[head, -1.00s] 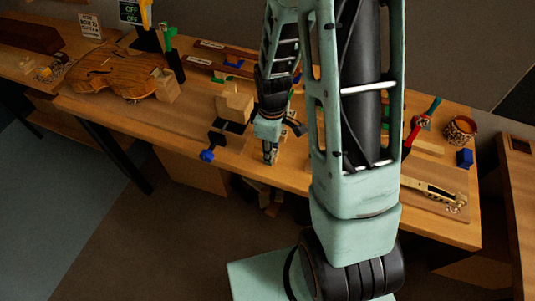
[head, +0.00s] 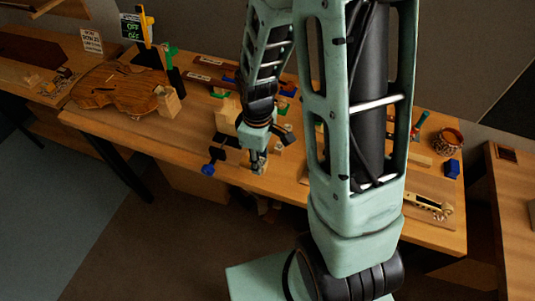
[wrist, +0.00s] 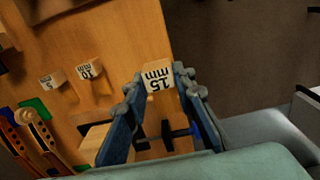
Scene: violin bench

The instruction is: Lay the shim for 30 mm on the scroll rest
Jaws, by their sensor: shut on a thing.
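My gripper (wrist: 160,84) is shut on a pale wooden block (wrist: 158,78) marked "15 mm", which sits between the blue-grey fingertips in the wrist view. In the head view my gripper (head: 256,164) is low over the front part of the bench, and the held block is too small to make out. Two more pale blocks stand apart to the left in the wrist view, one marked "10 mm" (wrist: 90,70) and one that seems to read "5" (wrist: 46,81). I see no marking of 30 mm, and I cannot tell which thing is the scroll rest.
A black clamp with a blue knob (head: 208,169) is at the bench's front edge, left of my gripper. A larger wooden block (head: 227,112) stands behind it. A violin body (head: 115,87) lies at left. A neck with scroll (head: 428,204) and a round pot (head: 447,141) are at right.

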